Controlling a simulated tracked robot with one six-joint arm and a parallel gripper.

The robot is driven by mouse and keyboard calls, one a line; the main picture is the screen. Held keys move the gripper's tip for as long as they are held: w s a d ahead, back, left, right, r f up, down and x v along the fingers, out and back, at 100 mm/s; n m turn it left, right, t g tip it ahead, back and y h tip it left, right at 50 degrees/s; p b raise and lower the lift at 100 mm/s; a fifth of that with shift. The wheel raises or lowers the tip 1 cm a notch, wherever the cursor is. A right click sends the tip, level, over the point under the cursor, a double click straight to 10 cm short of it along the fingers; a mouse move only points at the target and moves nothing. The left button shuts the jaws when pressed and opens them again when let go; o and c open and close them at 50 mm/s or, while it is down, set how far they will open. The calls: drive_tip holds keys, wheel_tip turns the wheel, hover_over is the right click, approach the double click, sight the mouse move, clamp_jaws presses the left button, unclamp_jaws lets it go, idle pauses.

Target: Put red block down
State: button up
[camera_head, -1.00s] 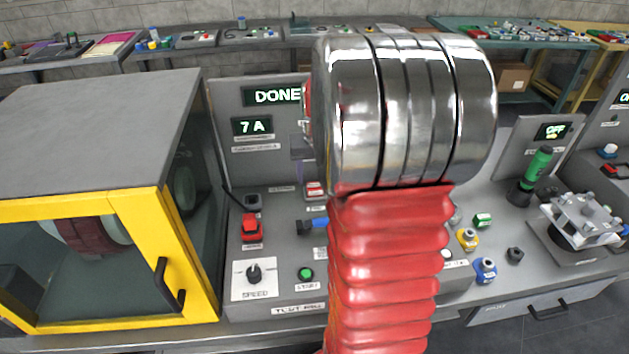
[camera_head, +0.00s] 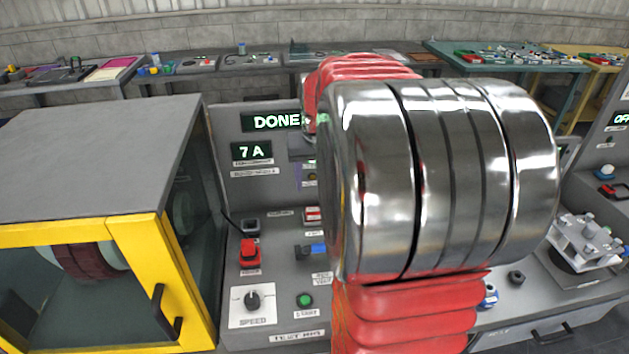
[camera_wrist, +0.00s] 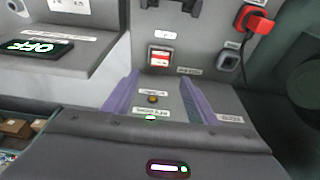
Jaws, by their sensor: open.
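A red block (camera_head: 249,253) sits at a dark holder on the grey test panel, left of the blue block (camera_head: 317,248). It also shows in the wrist view (camera_wrist: 257,20), at the top right, beside a dark square fitting. My gripper (camera_wrist: 160,80) is open, with its two purple fingers apart and nothing between them. It hangs over the panel near a small red-and-white switch (camera_wrist: 160,57), apart from the red block. In the head view my arm hides most of the gripper.
A yellow-framed cabinet (camera_head: 140,245) stands at the left. The panel carries a speed knob (camera_head: 252,300), a green button (camera_head: 304,300) and a display reading DONE (camera_head: 275,121). A metal fixture (camera_head: 588,236) stands at the right. My arm covers the middle.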

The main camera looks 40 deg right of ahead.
idle(0.3)
drive_tip(key=s+a+r+n+t, duration=0.1)
drive_tip(key=s+a+n, duration=0.2)
drive_tip(key=s+a, duration=0.4)
drive_tip(key=s+a+r+n+t+y, duration=0.1)
drive_tip(key=s+a, duration=0.6)
drive_tip(key=a, duration=1.6)
drive_tip(key=shift+n+t+y, duration=0.3)
drive_tip(key=shift+n+t, duration=0.3)
drive_tip(key=shift+n, duration=0.8)
